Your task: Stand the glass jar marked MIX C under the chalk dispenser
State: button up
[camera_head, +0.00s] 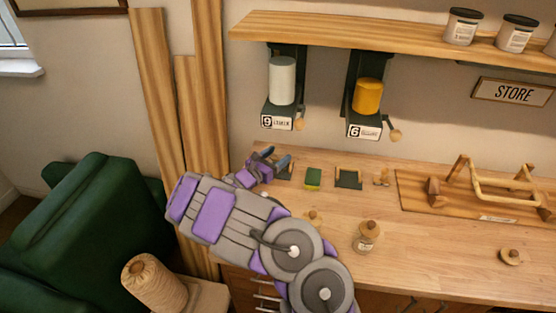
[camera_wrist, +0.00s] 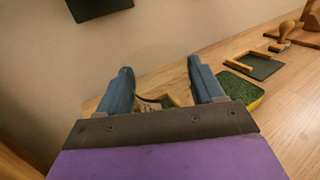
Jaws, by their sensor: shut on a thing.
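The chalk dispenser (camera_head: 282,85), with a white cylinder and a label with a 9, hangs under the shelf. My gripper (camera_head: 270,163) is low over the table's back part, below this dispenser. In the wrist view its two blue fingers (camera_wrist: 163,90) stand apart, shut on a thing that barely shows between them. It seems to be a clear glass jar; its marking cannot be read and most of it is hidden. A wooden-framed pad lies partly hidden beyond the fingers. Another small glass jar (camera_head: 366,240) with a wooden lid stands at mid-table, its label unreadable.
A yellow dispenser (camera_head: 368,97) marked 6 hangs to the right, above a dark framed pad (camera_head: 348,179). A green sponge (camera_head: 313,178) lies beside my gripper. A wooden rack (camera_head: 485,185) stands at right.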

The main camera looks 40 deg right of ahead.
aim_at(277, 151)
jog(key=w+d, duration=0.2)
jog(key=d, duration=0.1)
jog(key=shift+w+d+f+b, duration=0.25)
jog(key=shift+w+d+b, duration=0.05)
jog(key=shift+w+b, duration=0.1)
jog(key=f, duration=0.1)
jog(key=f+b, duration=0.1)
jog(key=f, duration=0.1)
jog(key=shift+a+f, duration=0.25)
jog(key=shift+a, duration=0.15)
jog(key=shift+d+r, duration=0.1)
jog(key=shift+d, duration=0.05)
jog(key=o, duration=1.2)
jog(key=shift+d, duration=0.15)
